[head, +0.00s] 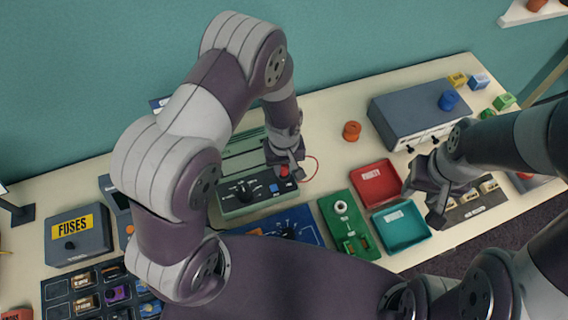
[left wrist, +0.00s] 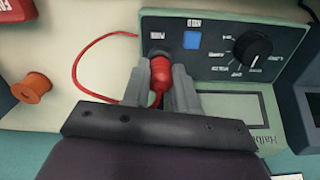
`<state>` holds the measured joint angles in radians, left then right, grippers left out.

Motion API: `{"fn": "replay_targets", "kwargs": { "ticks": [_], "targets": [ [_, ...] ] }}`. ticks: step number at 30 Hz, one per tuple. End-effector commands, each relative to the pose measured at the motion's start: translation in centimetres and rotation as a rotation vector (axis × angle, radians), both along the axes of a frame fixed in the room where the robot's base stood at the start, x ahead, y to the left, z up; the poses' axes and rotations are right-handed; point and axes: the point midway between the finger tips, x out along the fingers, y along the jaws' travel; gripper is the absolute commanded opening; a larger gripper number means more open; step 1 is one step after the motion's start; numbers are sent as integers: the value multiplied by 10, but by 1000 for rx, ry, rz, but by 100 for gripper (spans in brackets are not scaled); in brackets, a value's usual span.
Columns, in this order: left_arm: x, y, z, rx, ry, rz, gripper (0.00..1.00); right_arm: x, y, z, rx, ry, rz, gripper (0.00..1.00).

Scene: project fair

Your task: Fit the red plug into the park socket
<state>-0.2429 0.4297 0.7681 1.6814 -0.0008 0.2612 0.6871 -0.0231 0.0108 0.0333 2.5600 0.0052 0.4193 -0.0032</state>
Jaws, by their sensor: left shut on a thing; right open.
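The red plug (left wrist: 160,72) is between the fingers of my left gripper (left wrist: 172,88), which is shut on it. A red cable (left wrist: 80,62) loops out beside it. The plug is at the corner of the grey-green meter's panel (left wrist: 212,70), by a small printed label and a blue square button (left wrist: 191,40). The park socket itself is hidden behind the plug and fingers, so I cannot tell how deep the plug sits. In the head view my left gripper (head: 285,170) is at the right end of the meter (head: 238,209).
A red tray (head: 377,183) and a teal tray (head: 401,227) lie to the right, with a green board (head: 349,225) in front. An orange spool (head: 352,131) and a grey box (head: 410,105) stand behind. A fuse box (head: 78,235) is at the left.

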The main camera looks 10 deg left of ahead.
Motion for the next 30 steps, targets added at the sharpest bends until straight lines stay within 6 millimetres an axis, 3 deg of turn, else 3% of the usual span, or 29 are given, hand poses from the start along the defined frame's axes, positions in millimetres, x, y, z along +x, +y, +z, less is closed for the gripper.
{"fn": "replay_targets", "kwargs": {
  "ticks": [20,21,23,29,30],
  "targets": [
    [0,0,-9,0,0,0,0,0,0,-7,0,0,0,43],
    [0,0,-8,0,0,0,37,0,0,-6,0,0,0,43],
    [0,0,-8,0,0,0,57,0,0,-6,0,0,0,43],
    [0,0,-8,0,0,0,57,0,0,-6,0,0,0,43],
    [0,0,-8,0,0,0,64,0,0,-6,0,0,0,43]
  ]
}}
